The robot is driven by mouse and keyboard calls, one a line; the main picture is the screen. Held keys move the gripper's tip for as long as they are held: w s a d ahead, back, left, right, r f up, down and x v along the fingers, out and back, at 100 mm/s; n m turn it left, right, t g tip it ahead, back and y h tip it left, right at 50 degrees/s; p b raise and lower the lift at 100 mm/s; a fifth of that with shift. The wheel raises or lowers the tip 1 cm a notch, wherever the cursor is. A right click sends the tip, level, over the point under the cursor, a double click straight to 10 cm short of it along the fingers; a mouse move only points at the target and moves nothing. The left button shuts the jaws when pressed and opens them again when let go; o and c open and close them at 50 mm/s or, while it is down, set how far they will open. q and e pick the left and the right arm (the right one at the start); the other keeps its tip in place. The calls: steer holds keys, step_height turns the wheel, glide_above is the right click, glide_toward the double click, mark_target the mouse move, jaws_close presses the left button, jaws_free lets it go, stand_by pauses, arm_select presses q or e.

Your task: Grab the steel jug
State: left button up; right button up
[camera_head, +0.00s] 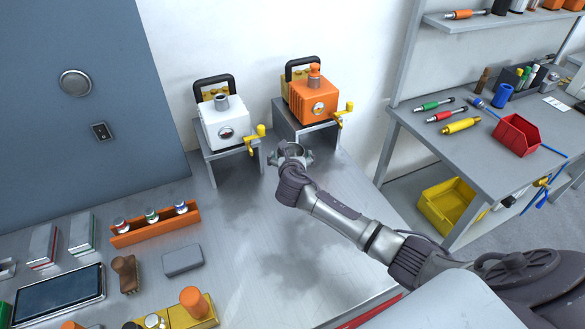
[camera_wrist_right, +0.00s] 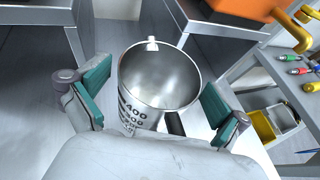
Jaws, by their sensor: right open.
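The steel jug (camera_wrist_right: 160,78) shows in the right wrist view as an open, empty metal cup with dark graduation marks on its side and a dark handle low on the right. My right gripper (camera_wrist_right: 158,97) is open, with one green-padded finger on each side of the jug; gaps show between the pads and its wall. In the head view the jug's rim (camera_head: 293,150) shows between the fingers of the right gripper (camera_head: 291,160), which hides most of it. My left gripper is not in view.
A white pump unit (camera_head: 222,124) and an orange one (camera_head: 312,100) stand on metal stands behind the jug. An orange rack (camera_head: 155,229) with small bottles lies left. A side table with a red bin (camera_head: 515,135) stands right. The bench's middle is clear.

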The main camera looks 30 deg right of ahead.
steer(key=shift+c, duration=0.7)
steer(key=c, duration=1.4)
